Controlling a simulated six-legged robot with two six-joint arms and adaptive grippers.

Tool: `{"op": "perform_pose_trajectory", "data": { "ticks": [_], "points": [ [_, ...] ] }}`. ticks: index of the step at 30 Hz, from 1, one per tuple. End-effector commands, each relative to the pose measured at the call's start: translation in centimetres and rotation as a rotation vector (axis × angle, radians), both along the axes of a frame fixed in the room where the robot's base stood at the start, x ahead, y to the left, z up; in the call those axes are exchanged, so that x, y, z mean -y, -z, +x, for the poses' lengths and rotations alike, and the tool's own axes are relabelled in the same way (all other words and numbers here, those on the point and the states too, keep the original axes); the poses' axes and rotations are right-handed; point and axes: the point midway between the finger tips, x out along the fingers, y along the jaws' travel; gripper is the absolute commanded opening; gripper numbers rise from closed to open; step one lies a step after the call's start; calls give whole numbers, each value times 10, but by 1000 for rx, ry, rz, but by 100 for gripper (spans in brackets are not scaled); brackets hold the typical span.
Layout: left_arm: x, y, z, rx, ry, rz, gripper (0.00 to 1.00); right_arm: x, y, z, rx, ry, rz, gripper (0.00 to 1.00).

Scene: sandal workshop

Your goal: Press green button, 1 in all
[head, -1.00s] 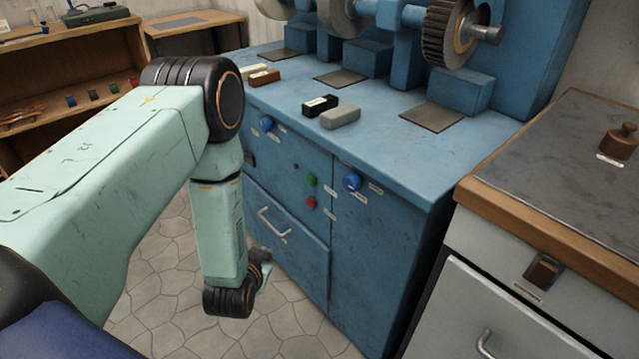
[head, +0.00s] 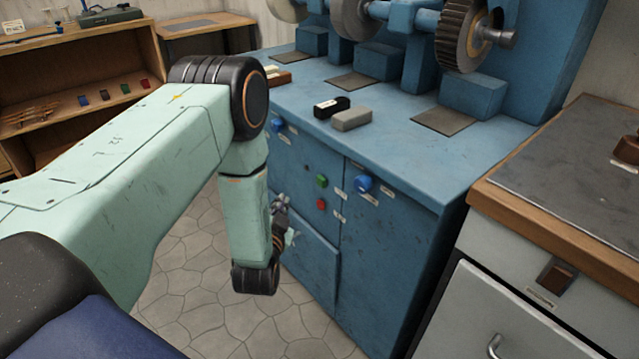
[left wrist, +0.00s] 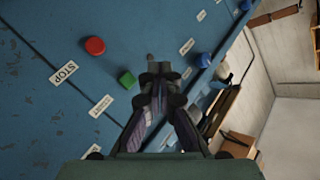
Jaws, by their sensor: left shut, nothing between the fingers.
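The green button (head: 321,181) is on the front of the blue machine cabinet (head: 375,275), just above a red button (head: 321,204). In the left wrist view the green button (left wrist: 127,80) is close, a little left of my fingertips, and fully visible. My left gripper (head: 287,222) is shut and empty, in front of the cabinet, to the left of and below the green button in the head view. Its fingers (left wrist: 158,75) show close together in the left wrist view. I cannot tell whether they touch the panel. My right gripper is out of view.
A blue knob (head: 363,184) is right of the green button, and another (head: 277,125) is further left. The red button (left wrist: 95,46) has a STOP label (left wrist: 64,72) beside it. A drawer front is below. A grey-topped wooden counter (head: 570,165) stands at the right.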

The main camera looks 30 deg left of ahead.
Motion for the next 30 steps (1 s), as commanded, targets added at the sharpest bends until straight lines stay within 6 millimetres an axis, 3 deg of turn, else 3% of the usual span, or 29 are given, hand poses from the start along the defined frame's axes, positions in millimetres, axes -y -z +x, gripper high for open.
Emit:
{"op": "perform_pose_trajectory", "data": {
  "ticks": [18, 30],
  "points": [
    [28, 1, 66, 3, 3, 1, 0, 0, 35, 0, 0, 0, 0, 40],
    [32, 0, 75, 1, 3, 0, 0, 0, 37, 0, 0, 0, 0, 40]
  ]
}}
